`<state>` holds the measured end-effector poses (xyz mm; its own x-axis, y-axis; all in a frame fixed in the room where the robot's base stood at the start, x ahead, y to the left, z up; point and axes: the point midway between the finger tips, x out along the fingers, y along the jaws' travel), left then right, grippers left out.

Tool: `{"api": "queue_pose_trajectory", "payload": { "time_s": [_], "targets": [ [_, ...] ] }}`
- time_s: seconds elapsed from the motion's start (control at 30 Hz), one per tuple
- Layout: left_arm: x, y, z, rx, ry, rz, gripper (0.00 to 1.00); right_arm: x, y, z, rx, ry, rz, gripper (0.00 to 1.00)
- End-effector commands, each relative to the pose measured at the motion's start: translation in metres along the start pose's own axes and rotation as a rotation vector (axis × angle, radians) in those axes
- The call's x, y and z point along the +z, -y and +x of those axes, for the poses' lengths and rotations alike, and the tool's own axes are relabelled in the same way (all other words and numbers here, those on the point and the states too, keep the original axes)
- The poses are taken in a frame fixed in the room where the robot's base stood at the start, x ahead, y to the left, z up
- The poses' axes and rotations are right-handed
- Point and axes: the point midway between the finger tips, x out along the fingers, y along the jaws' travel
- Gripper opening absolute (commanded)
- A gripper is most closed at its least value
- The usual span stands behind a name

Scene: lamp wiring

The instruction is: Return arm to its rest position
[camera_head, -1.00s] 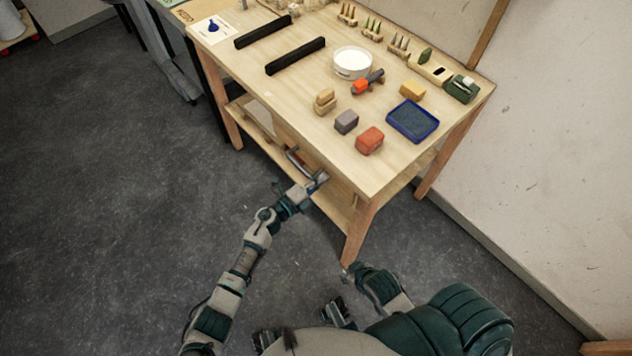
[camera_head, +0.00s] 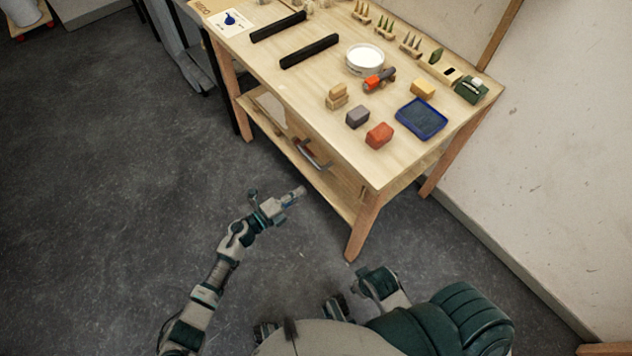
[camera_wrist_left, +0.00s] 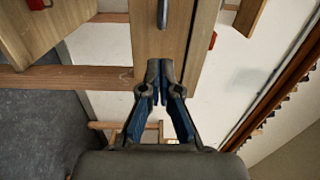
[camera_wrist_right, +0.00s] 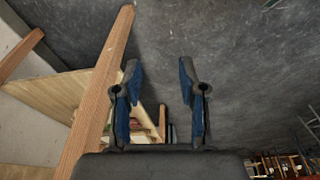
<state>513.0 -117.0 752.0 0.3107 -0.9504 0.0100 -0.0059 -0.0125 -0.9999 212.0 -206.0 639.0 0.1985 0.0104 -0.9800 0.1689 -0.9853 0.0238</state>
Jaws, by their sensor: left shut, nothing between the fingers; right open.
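My left arm (camera_head: 222,268) reaches forward from the lower left, over the floor in front of the workbench. My left gripper (camera_head: 300,191) is shut and empty, apart from the bench front and its drawer handle (camera_head: 310,153). In the left wrist view the two fingertips (camera_wrist_left: 160,70) meet, with the wooden bench front and the handle (camera_wrist_left: 162,14) beyond them. My right arm (camera_head: 382,287) is folded close to my body. In the right wrist view my right gripper (camera_wrist_right: 158,72) is open with nothing between its fingers.
The wooden workbench (camera_head: 290,92) carries several blocks, a blue tray (camera_head: 421,118), a white round container (camera_head: 364,59), a red-and-grey tool (camera_head: 378,80) and two black bars (camera_head: 309,51). A bench leg (camera_head: 362,226) stands ahead of my right arm. The floor (camera_head: 120,200) at left is clear.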

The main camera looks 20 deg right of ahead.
Motion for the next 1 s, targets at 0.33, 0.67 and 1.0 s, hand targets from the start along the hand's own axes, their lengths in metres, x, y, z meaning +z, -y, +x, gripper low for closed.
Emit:
{"api": "queue_pose_trajectory", "payload": {
  "time_s": [0.33, 0.67, 1.0],
  "targets": [
    [-0.002, 0.0, -0.022, 0.001, -0.001, 0.0, 0.0, 0.0, -0.002, 0.011, -0.001, -0.002, -0.001, 0.41],
    [0.033, -0.021, -0.061, -0.05, 0.329, -0.312, 0.0, 0.001, 0.004, 0.04, 0.001, 0.01, -0.004, 0.41],
    [0.001, -0.197, -0.258, 0.055, 1.228, -1.213, 0.0, 0.029, 0.003, 0.121, -0.006, 0.033, -0.012, 0.41]
  ]
}}
